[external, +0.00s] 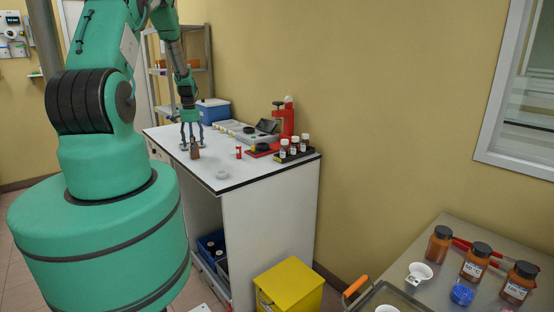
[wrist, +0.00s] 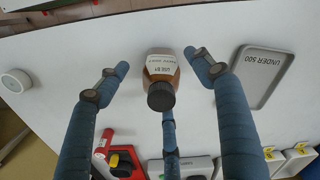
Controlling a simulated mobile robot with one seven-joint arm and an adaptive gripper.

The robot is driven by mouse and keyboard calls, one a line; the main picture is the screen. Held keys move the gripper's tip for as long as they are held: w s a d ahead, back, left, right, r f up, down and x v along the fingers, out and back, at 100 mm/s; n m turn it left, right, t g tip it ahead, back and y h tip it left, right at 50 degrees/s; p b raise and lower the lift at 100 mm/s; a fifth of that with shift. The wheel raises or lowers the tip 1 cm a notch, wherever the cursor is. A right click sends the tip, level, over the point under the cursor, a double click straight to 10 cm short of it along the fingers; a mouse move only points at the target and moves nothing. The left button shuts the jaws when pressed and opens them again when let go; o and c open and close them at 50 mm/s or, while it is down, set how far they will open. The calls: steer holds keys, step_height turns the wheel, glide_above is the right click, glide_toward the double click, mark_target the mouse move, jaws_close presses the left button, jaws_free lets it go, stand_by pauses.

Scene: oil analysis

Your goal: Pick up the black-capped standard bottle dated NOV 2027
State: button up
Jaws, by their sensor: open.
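A brown bottle with a black cap (wrist: 161,72) stands on the white bench between my spread fingers in the wrist view. Its white label reads "USE BY"; the line below is too blurred to read. My gripper (wrist: 158,64) is open around the bottle, with gaps at the left and right fingers; a third finger is partly behind the cap. In the external view my gripper (external: 190,141) points down over the bench at the small brown bottle (external: 195,151). Several larger dark-capped brown jars, one of them here (external: 475,263), stand on the right table; their labels are hard to read.
A grey tray marked "UNDER 500" (wrist: 264,75) lies right of the bottle. A round white item (wrist: 16,82) is at far left. A black rack of small bottles (external: 294,155), a red device (external: 287,122) and a red can (external: 238,153) share the bench (external: 225,178). A yellow bin (external: 290,287) stands below.

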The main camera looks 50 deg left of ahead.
mark_target(194, 155)
steer(key=shift+f, duration=1.95)
steer(key=shift+c, duration=0.3)
jaws_close()
